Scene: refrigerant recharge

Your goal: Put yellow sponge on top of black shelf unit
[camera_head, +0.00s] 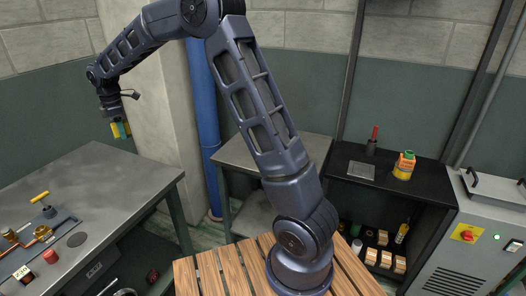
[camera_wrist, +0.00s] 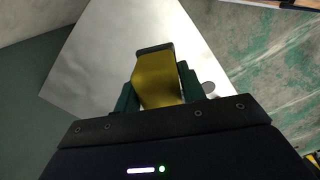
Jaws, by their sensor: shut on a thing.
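The yellow sponge (camera_wrist: 158,85) is between the green-sided fingers of my gripper (camera_wrist: 160,95) in the wrist view. In the head view my gripper (camera_head: 121,130) hangs at the upper left, pointing down, with the sponge in it, above the back edge of the left metal table. The black shelf unit (camera_head: 415,192) stands at the right in the head view, far from my gripper. On its top are an orange-and-green container (camera_head: 404,165), a red-handled tool (camera_head: 373,139) and a flat grey plate (camera_head: 361,170).
The left metal table (camera_head: 110,185) holds a board with brass fittings (camera_head: 40,238) and a red cap (camera_head: 50,257). A second metal table (camera_head: 235,155) and a blue pipe (camera_head: 203,100) stand mid-scene. A grey cabinet (camera_head: 465,262) adjoins the shelf unit, whose lower shelf holds several small boxes (camera_head: 385,260).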

